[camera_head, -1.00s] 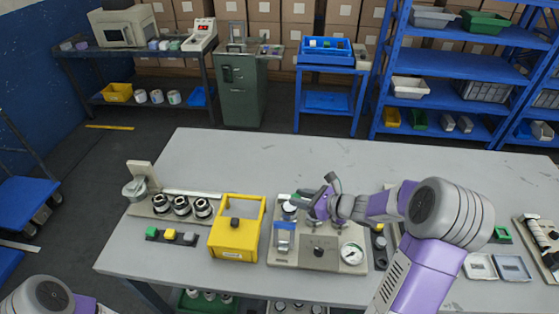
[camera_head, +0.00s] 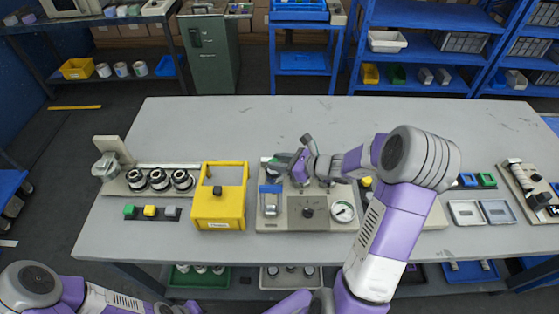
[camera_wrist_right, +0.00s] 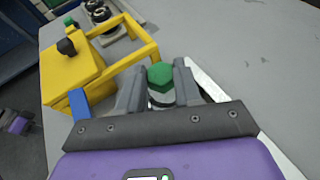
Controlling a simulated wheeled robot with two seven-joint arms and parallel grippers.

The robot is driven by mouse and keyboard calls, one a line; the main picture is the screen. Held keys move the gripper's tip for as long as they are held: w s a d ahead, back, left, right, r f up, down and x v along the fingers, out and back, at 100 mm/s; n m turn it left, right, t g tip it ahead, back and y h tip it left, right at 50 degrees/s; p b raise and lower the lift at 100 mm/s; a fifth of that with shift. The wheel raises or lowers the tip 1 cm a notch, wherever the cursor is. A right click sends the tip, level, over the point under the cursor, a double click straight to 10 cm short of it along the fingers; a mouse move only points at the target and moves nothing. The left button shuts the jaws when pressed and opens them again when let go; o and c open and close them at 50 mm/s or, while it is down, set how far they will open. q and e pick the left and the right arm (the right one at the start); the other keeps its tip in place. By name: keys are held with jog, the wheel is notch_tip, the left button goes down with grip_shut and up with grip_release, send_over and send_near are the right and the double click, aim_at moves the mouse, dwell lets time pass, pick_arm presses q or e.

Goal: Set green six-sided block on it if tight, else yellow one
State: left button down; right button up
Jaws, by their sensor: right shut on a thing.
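My right gripper (camera_head: 298,172) is above the back left of a pale test fixture (camera_head: 285,222) with a round dial gauge (camera_head: 343,211), a black knob (camera_head: 308,213) and a blue-topped part (camera_head: 270,188). In the right wrist view its fingers are shut on a piece with a green six-sided top (camera_wrist_right: 160,74) and a paler body. The fingers hide part of it, and I cannot tell whether it touches the fixture. A green block (camera_head: 129,210), a yellow block (camera_head: 150,210) and a grey block (camera_head: 170,209) sit in a dark strip at the left. My left gripper is not visible.
A yellow open-framed box (camera_head: 220,208) with a black knob stands just left of the fixture. A rack (camera_head: 118,188) with several black-and-white round parts is further left. Grey trays (camera_head: 465,212) lie at the right. The table's back (camera_head: 250,125) is clear.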

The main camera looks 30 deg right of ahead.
jog(key=shift+f+b, duration=0.3)
jog(key=shift+f, duration=0.35)
jog(key=o, duration=1.1)
